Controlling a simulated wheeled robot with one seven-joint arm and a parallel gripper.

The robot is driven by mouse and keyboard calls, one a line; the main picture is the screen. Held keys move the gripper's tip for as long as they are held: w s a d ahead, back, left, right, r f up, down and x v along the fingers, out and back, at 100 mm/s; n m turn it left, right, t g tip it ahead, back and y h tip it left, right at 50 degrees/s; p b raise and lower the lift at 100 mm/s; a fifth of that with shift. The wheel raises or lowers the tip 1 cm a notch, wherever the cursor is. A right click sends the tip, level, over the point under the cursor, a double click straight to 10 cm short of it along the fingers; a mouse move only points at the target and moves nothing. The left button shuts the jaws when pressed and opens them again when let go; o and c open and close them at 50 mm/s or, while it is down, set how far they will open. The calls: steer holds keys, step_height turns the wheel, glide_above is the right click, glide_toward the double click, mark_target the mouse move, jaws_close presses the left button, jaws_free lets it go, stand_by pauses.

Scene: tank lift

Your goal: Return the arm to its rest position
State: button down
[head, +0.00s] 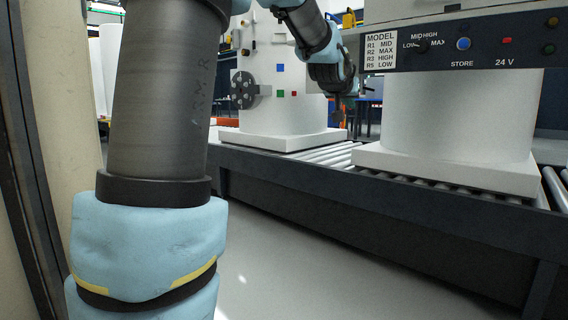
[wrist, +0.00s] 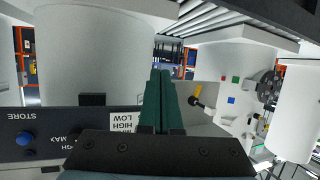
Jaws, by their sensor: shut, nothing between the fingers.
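My gripper (head: 338,112) hangs in the upper middle of the head view, in front of the gap between two white tanks. In the wrist view its two dark green fingers (wrist: 161,100) lie together, shut with nothing between them. My arm's blue and grey links fill the left of the head view and reach across the top to the gripper. The gripper appears apart from the tanks and the panel, though its exact distance is hard to tell.
A control panel (head: 480,48) with a knob, blue button and lamps stands at upper right. The right tank (head: 460,125) and left tank (head: 275,95) stand on white bases on a roller conveyor (head: 330,185). A dark disc (head: 243,90) is on the left tank. Grey floor below is clear.

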steer(key=s+a+f+n+g+y+p, duration=0.1)
steer(key=s+a+f+g+y+p, duration=0.2)
steer(key=s+a+f, duration=0.4)
steer(key=s+a+f+n+g+y+p, duration=0.1)
steer(key=s+a+f+g+y+p, duration=0.2)
steer(key=a+f, duration=0.55)
steer(key=s+a+f+n+g+p, duration=0.1)
steer(key=s+a+g+p, duration=0.15)
steer(key=s, duration=0.35)
steer(key=s+a+f+g+p, duration=0.1)
steer(key=s+a+p, duration=0.1)
steer(key=s+a, duration=0.3)
steer(key=s+a+f+n+g+p, duration=0.1)
steer(key=s+a+f+g+p, duration=0.1)
steer(key=s, duration=0.5)
step_height(320, 180, up, 38)
steer(key=p, duration=3.7)
steer(key=shift+w+d+f, duration=0.15)
steer(key=shift+w+f, duration=0.05)
steer(key=shift+w, duration=0.2)
steer(key=shift+t, duration=0.25)
